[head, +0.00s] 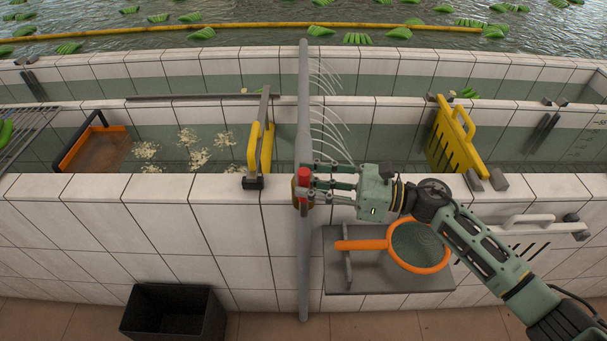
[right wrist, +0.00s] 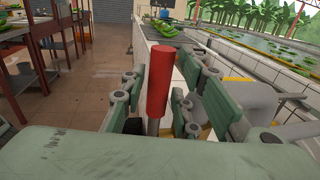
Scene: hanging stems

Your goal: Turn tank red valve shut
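The red valve handle (head: 304,176) sits on a brass-coloured valve body (head: 298,194) on the upright grey pipe (head: 304,95) at the tank wall. In the right wrist view the handle is a red cylinder (right wrist: 158,78) on a thin metal stem. My right gripper (head: 312,181) reaches in from the right, its fingers at the handle. In the right wrist view the fingers (right wrist: 157,103) stand on both sides of the handle, spread, with no clear grip on it. The fingers hide part of the valve. My left gripper is not in view.
An orange-rimmed net (head: 418,268) lies on a grey shelf (head: 385,287) below my right arm. Yellow gates (head: 260,147) (head: 455,139) stand in the tank channel. A black bin (head: 172,311) stands on the floor. Thin white jets spray from the pipe.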

